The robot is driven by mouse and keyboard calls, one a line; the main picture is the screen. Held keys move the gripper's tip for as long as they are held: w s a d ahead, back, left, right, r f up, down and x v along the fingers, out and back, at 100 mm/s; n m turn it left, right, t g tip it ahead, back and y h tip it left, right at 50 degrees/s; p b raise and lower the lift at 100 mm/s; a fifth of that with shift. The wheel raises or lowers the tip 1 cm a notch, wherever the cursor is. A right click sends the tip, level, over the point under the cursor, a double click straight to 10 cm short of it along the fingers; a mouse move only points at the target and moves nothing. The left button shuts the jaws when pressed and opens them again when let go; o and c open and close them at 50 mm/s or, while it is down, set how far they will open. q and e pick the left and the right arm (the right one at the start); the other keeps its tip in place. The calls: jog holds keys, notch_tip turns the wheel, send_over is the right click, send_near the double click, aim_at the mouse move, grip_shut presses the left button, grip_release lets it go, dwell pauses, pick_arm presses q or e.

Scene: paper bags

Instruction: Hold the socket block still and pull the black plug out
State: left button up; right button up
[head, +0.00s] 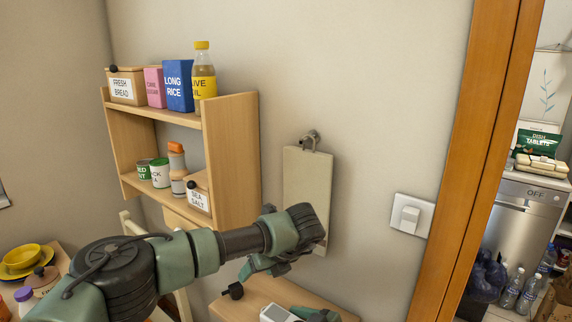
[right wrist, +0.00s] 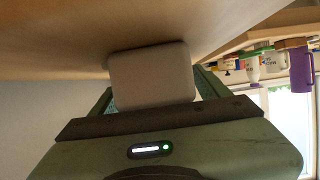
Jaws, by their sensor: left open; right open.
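The socket block (head: 280,314) is pale, with a grey top face, and sits on a wooden top at the bottom edge of the head view. In the right wrist view a pale block (right wrist: 152,75) lies between the fingers of my right gripper (right wrist: 153,92), which is open; contact is unclear. Part of that gripper shows at the bottom of the head view (head: 316,315). A small black piece (head: 234,291), seemingly the plug, is left of the block; whether they are joined is unclear. My left gripper (head: 258,270) is open and empty above and right of the black piece.
A wall shelf (head: 230,150) with food packs and jars stands behind my left arm. A pale board (head: 307,190) hangs on the wall, beside a light switch (head: 410,215). A yellow bowl (head: 22,256) is at far left. A doorway opens at right.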

jog(key=v, duration=1.2)
jog(key=shift+f, duration=0.15)
